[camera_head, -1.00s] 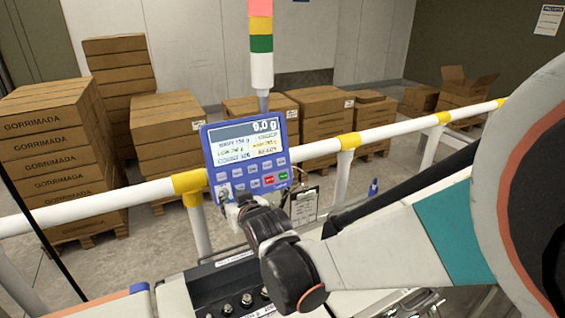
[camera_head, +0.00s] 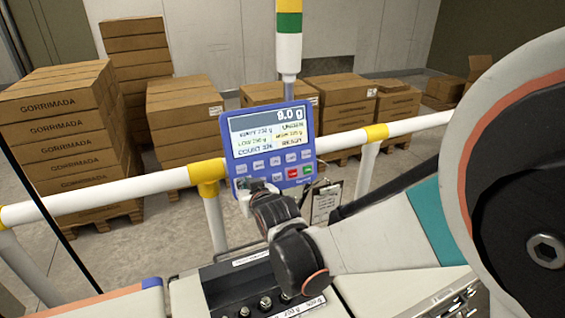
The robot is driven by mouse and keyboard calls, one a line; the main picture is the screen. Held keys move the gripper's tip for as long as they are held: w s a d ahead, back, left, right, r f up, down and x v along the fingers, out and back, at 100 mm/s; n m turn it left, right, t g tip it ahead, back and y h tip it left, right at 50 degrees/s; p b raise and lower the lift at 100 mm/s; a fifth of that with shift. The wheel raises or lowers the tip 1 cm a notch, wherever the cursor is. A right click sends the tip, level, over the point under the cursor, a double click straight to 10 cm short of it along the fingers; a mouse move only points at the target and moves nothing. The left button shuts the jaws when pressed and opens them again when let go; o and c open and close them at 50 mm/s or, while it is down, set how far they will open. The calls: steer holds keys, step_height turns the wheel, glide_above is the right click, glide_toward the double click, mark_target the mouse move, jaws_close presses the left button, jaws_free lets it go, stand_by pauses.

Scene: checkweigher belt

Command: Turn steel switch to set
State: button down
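A blue checkweigher panel (camera_head: 231,148) with a lit screen reading about 9.0 g, rows of buttons, and a red and a green key faces me in the middle of the head view. My gripper (camera_head: 246,194) is at the panel's lower left corner, seen from behind. The steel switch cannot be made out clearly; a small grey patch (camera_head: 242,183) shows just above the gripper. Whether the fingers touch it, or are open or shut, I cannot tell.
A white rail (camera_head: 110,190) with yellow joints (camera_head: 207,172) runs behind the panel. A clipboard (camera_head: 326,203) hangs at its right. Below is a dark box with several knobs (camera_head: 267,303). A signal tower (camera_head: 289,45) rises behind the panel. Stacked cartons (camera_head: 62,135) stand beyond the rail.

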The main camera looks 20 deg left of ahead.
stand_by(0.4)
steer(key=shift+w+d+f+m+y+b, duration=0.25)
steer(key=shift+m+b, duration=0.6)
steer(key=shift+m, duration=2)
steer(key=shift+s+d+f+m+y+b, duration=0.1)
steer(key=shift+m+y+b, duration=0.55)
steer(key=shift+m, duration=2.15)
steer(key=shift+w+d+f+m+y+b, duration=0.15)
steer(key=shift+m+b, duration=0.9)
steer(key=shift+m, duration=1.8)
steer(key=shift+s, duration=0.15)
steer(key=c, duration=1.7)
jaws_free()
